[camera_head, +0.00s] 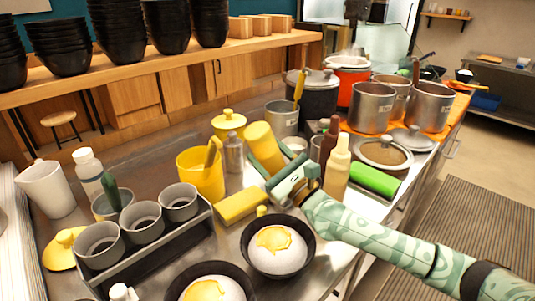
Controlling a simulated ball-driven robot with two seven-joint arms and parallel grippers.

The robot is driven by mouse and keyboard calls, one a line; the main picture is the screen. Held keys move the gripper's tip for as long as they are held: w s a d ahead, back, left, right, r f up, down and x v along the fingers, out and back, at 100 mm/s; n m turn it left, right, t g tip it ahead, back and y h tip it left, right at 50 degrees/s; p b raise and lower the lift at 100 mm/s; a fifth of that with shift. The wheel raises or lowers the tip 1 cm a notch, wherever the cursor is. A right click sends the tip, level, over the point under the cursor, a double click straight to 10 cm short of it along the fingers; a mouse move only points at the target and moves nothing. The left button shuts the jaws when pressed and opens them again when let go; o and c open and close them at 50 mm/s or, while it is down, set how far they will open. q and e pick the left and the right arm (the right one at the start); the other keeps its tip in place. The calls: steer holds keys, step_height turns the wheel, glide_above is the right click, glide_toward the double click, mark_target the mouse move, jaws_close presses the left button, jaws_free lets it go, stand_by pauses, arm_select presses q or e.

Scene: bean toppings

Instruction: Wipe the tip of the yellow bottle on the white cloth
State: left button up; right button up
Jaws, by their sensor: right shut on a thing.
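The yellow bottle (262,143) is tilted, with its broad end up and to the left, above the counter in the middle of the view. My right gripper (285,181) is shut on it from the lower right. The gripper hides part of the bottle, and I cannot clearly make out its tip. A small yellow piece (262,210) shows just below the gripper at the pan's rim; I cannot tell whether it belongs to the bottle. I cannot clearly pick out the white cloth. My left gripper is not in view.
A black bowl (247,257) with white and yellow food stands below the gripper. A yellow block (242,205) and yellow container (201,182) lie left. Steel pots (372,107) stand behind.

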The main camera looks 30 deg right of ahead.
arm_select(q)
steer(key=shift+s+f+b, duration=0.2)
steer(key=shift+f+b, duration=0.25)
steer(key=shift+b, duration=0.1)
arm_select(e)
steer(key=shift+f, duration=0.75)
stand_by(0.6)
steer(key=shift+w+d+f+b, duration=0.1)
steer(key=shift+w+d+b, duration=0.1)
steer(key=shift+d+b, duration=0.35)
steer(key=shift+w+d+b, duration=0.25)
steer(key=shift+d+b, duration=0.1)
steer(key=shift+d, duration=0.35)
steer(key=shift+w+d+f+b, duration=0.1)
steer(key=shift+w+d+b, duration=0.1)
steer(key=shift+d+b, duration=0.35)
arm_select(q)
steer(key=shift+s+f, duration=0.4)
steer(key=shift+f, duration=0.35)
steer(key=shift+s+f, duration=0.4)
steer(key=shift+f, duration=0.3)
arm_select(e)
steer(key=shift+w+d+r, duration=0.15)
steer(key=shift+w+d, duration=0.05)
steer(key=shift+d, duration=0.45)
steer(key=shift+r, duration=0.1)
